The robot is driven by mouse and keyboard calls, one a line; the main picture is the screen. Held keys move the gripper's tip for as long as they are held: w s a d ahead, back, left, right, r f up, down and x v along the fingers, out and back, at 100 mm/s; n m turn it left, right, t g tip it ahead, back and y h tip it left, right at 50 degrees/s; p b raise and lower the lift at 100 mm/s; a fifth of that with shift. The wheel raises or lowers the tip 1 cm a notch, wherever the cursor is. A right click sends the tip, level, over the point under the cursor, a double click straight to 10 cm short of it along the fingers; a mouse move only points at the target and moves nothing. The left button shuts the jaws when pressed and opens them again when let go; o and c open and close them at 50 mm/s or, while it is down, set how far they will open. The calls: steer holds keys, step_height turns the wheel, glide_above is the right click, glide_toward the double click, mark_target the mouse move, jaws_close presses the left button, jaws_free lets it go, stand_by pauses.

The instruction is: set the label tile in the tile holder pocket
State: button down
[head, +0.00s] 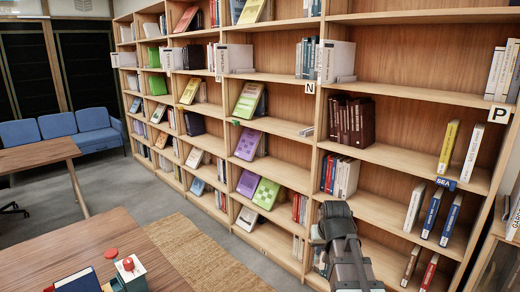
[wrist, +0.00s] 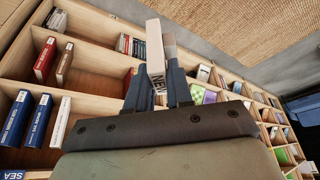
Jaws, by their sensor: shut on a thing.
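My gripper (wrist: 157,68) is shut on a pale, flat-sided piece (wrist: 156,84) with dark letters, apparently the label tile; the letters are partly covered and look like "NEN" or "NEW". The pale piece stands out past both fingertips. In the head view my gripper (head: 334,222) is in front of the lower shelves, right of centre, and its fingertips are mostly hidden. A blue tile reading "SEA" (head: 445,184) sits on a shelf edge at the right. A small green tile (head: 236,122) is on a shelf edge further left. I cannot make out an empty holder pocket.
A wooden table (head: 168,265) with a red disc and books is at front left. A rug (head: 215,258) lies between.

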step_height(320, 180, down, 5)
steer(key=s+a, duration=0.2)
steer(key=s+a+r+n+y, duration=0.1)
steer(key=a+r+n, duration=0.25)
steer(key=a, duration=1.75)
steer(key=s+a+r+n+g+y, duration=0.1)
steer(key=s+a+r+n, duration=0.2)
steer(key=a, duration=1.9)
steer(key=a+r+n+y, duration=0.1)
steer(key=a+r+n, duration=0.3)
steer(key=a, duration=1.7)
steer(key=shift+m, duration=0.45)
steer(key=shift+s+f, duration=0.1)
steer(key=shift+f, duration=4.25)
steer(key=c, duration=1)
jaws_free()
